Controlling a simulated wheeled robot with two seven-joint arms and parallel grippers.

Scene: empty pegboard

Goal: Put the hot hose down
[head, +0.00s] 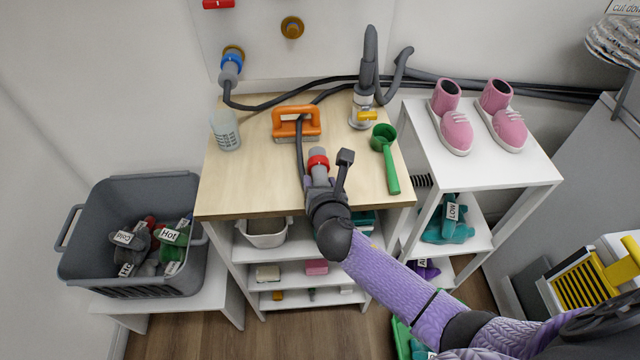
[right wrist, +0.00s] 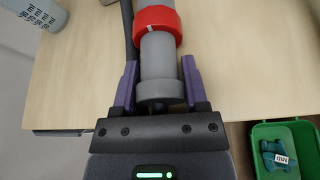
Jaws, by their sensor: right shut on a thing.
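The hot hose is a dark hose ending in a grey connector with a red ring (head: 318,161), over the front part of the wooden tabletop (head: 250,185). My right gripper (head: 319,182) is shut on the grey connector, which also shows between its fingers in the right wrist view (right wrist: 158,75). The red ring points away from my gripper, and the hose runs back from there past an orange-handled brush. I cannot tell whether the connector touches the tabletop. My left gripper is not in view.
A blue-ringed hose (head: 231,68) is on the pegboard. The tabletop's front left is clear.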

